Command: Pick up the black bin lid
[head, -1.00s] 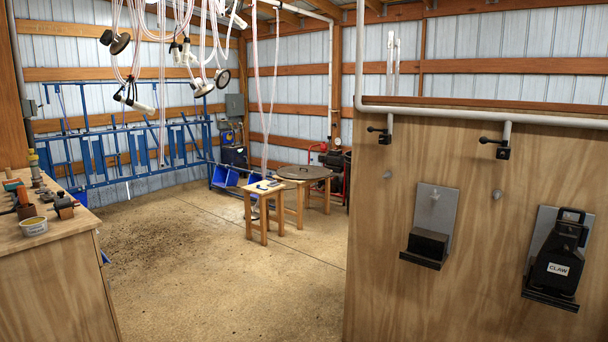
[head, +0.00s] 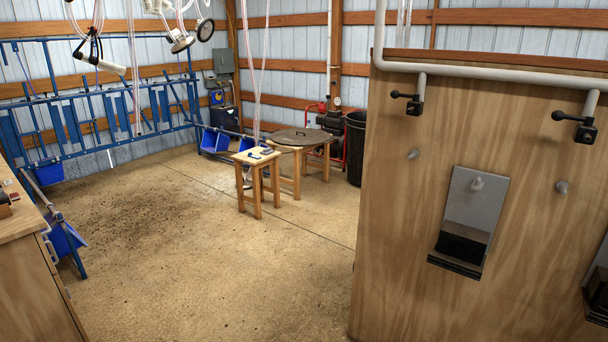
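A round, dark grey-brown lid with a handle on top (head: 300,136) lies flat on a low wooden stool or table at the back of the room. It looks like the bin lid, though its colour is not clearly black. A tall black bin (head: 356,150) stands on the floor to its right, partly hidden by the wooden partition. Neither of my grippers is in view.
A small wooden stool (head: 257,158) with small items on top stands in front of the lid's table. A plywood partition (head: 400,230) fills the right side. A workbench (head: 35,285) is at left. Hoses and claws hang overhead. The concrete floor between is clear.

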